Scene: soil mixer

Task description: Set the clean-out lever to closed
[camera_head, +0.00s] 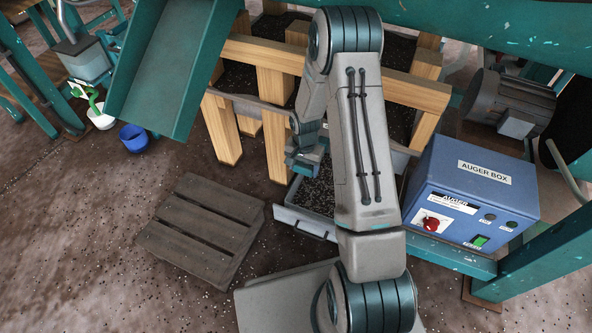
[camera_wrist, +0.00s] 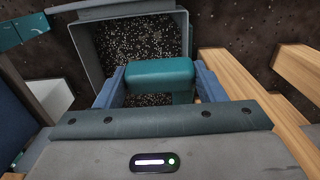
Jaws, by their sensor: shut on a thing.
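My gripper (camera_head: 303,160) is low in front of the wooden frame, beside my forearm. In the wrist view its two blue fingers (camera_wrist: 160,88) stand on either side of a teal block-shaped grip (camera_wrist: 160,72), which I take to be the handle of the clean-out lever. The gripper is shut on this grip. The rest of the lever is hidden by the gripper and arm, so its angle cannot be told. A grey tray (camera_head: 300,219) of dark, speckled soil lies below the gripper; the tray also shows in the wrist view (camera_wrist: 88,55).
A wooden frame (camera_head: 275,92) stands close behind the gripper, with a grey bar (camera_head: 250,103) across its front. The blue auger box (camera_head: 475,185) is at right. A wooden pallet (camera_head: 200,230) and blue pot (camera_head: 134,138) lie left. A teal chute (camera_head: 170,65) hangs upper left.

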